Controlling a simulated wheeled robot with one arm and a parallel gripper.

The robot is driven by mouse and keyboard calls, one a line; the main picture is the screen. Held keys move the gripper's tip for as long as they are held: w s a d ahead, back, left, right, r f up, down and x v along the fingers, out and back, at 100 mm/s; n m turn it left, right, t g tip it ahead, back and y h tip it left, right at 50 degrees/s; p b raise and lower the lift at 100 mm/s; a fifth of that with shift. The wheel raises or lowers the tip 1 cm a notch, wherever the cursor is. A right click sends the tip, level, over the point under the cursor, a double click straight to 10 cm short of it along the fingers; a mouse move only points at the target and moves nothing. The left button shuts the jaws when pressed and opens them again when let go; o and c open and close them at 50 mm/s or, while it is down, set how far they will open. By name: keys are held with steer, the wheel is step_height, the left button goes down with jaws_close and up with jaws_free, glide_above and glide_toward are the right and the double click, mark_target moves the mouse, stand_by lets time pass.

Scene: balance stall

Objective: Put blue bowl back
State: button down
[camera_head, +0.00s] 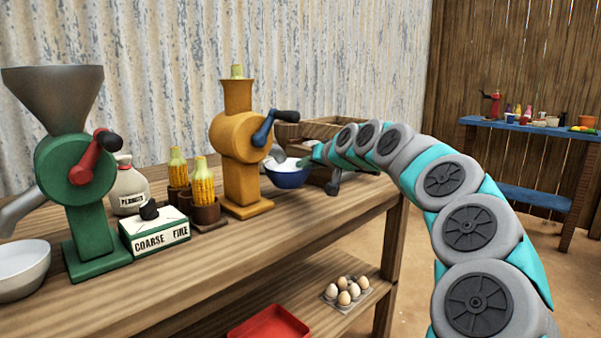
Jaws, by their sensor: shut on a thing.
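The blue bowl (287,178) has a pale inside and is at the right part of the wooden bench, just right of the yellow grinder (240,150). My gripper (303,162) reaches in from the right and is shut on the bowl's right rim. The fingertips are small and partly hidden by the bowl. The bowl looks upright. I cannot tell whether its base touches the bench top.
A green grinder (85,185), a "coarse/fine" box (155,232), corn cobs in cups (203,180), and a white bowl (22,268) stand left. A wooden crate (308,130) is behind the blue bowl. Eggs (347,291) and a red tray (270,325) sit below.

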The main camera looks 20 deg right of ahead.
steer(key=shift+w+a, duration=0.15)
steer(key=shift+w, duration=1.2)
steer(key=shift+f+p, duration=0.3)
steer(key=shift+f, duration=1.45)
steer(key=shift+f, duration=0.1)
steer(key=c, duration=0.9)
jaws_free()
steer(key=shift+r, duration=0.2)
steer(key=shift+s, duration=0.35)
steer(key=b+v, duration=0.1)
steer(key=v, duration=1)
steer(key=shift+s+r, duration=0.1)
steer(key=shift+r, duration=0.05)
